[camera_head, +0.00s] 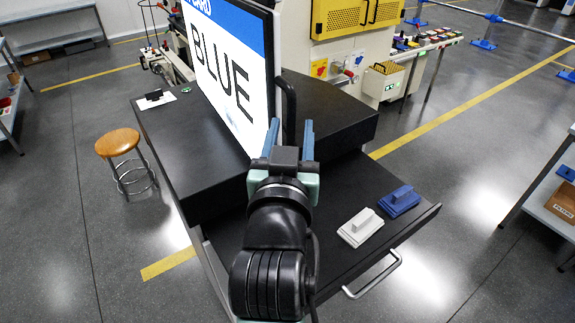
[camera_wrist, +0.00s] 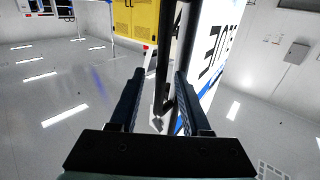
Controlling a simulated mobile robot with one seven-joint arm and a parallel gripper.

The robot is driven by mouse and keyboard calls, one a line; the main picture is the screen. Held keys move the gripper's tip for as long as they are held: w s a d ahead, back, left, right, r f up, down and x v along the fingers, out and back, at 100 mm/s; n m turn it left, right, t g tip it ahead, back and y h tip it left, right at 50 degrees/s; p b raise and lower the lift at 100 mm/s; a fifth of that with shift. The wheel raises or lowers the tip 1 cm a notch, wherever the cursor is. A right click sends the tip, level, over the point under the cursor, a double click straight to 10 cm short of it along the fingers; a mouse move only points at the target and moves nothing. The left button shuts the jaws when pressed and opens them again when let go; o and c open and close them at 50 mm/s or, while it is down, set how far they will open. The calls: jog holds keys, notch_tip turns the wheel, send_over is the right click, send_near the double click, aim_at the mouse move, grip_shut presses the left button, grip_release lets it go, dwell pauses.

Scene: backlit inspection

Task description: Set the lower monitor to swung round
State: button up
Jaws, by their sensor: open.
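One large monitor (camera_head: 228,75) stands on the black desk, its bright screen reading "BLUE" under a blue band. No second monitor is in view, so I cannot tell upper from lower. A black upright handle (camera_head: 291,110) is at its right edge. My gripper (camera_head: 291,128) is open, its two fingers pointing at the handle. In the wrist view, my gripper (camera_wrist: 158,85) has the handle bar (camera_wrist: 163,65) in line between its fingers, and the monitor (camera_wrist: 214,50) is to the right. Whether the bar is within the fingers' reach is hard to tell.
The black desk (camera_head: 185,140) has a lower shelf (camera_head: 330,200) holding a white block (camera_head: 360,228) and a blue block (camera_head: 400,201). A stool (camera_head: 118,143) stands at the left. A yellow-fronted machine (camera_head: 350,25) is behind the desk.

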jog(key=s+a+p, duration=0.1)
jog(key=s+p, duration=0.3)
jog(key=s, duration=0.7)
jog(key=shift+s+a+r+p, duration=0.25)
jog(key=shift+s+p, duration=0.05)
jog(key=shift+p, duration=0.05)
